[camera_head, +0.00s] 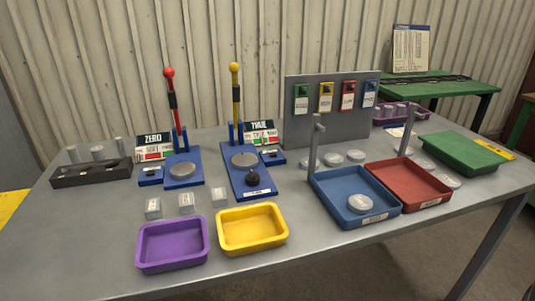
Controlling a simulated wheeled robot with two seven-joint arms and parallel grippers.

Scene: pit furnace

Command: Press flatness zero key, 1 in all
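A small blue key box (150,174) with a dark top sits at the base's left. A second blue stand with a yellow-knobbed lever (235,95) stands to its right, with its own sign (261,132) and small blue key box (271,156). The word flatness is not readable on either. Neither of my grippers is in view.
Purple (172,263) and yellow (252,248) trays lie in front, behind them several small clear blocks (186,202). Blue (378,221) and red (408,203) trays stand right, near a grey panel (350,125). A dark rack (91,174) is at left. The front-left table is clear.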

